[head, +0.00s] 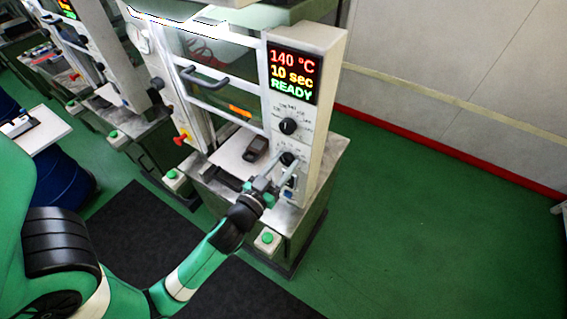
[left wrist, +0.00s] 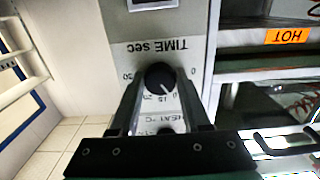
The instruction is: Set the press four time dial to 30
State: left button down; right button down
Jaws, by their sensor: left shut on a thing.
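The press (head: 318,119) has a lit panel (head: 292,75) reading 140 °C, 10 sec and READY. The time dial (head: 287,158) is the lower black knob on its front column, below the heat dial (head: 288,126). In the left wrist view the time dial (left wrist: 160,76) sits beside the upside-down words "TIME sec", its white mark pointing down and slightly right. My left gripper (head: 278,167) is shut on the time dial, with one finger on each side of it. The fingers partly cover the scale and the heat dial. My right gripper is not in view.
The press has a handled door (head: 205,77) and a bench where a dark object (head: 256,148) lies. A green button box (head: 267,240) stands below my left wrist. More presses stand to the left. The green floor (head: 420,200) to the right is clear.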

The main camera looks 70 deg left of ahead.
pick_arm(q)
jog(key=shift+m, duration=0.3)
jog(key=m+p, duration=0.1)
jog(key=m, duration=0.4)
jog(key=shift+r+p, duration=0.1)
jog(key=shift+p, duration=0.25)
jog(key=m+p, duration=0.2)
jog(key=m, duration=0.4)
jog(key=shift+a, duration=0.1)
jog(key=m+p, duration=0.2)
jog(key=m, duration=0.4)
jog(key=shift+r+m, duration=0.1)
jog(key=shift+m, duration=0.3)
jog(key=m+p, duration=0.1)
jog(key=m, duration=0.4)
jog(key=shift+m, duration=0.3)
jog(key=shift+c, duration=1.8)
grip_release()
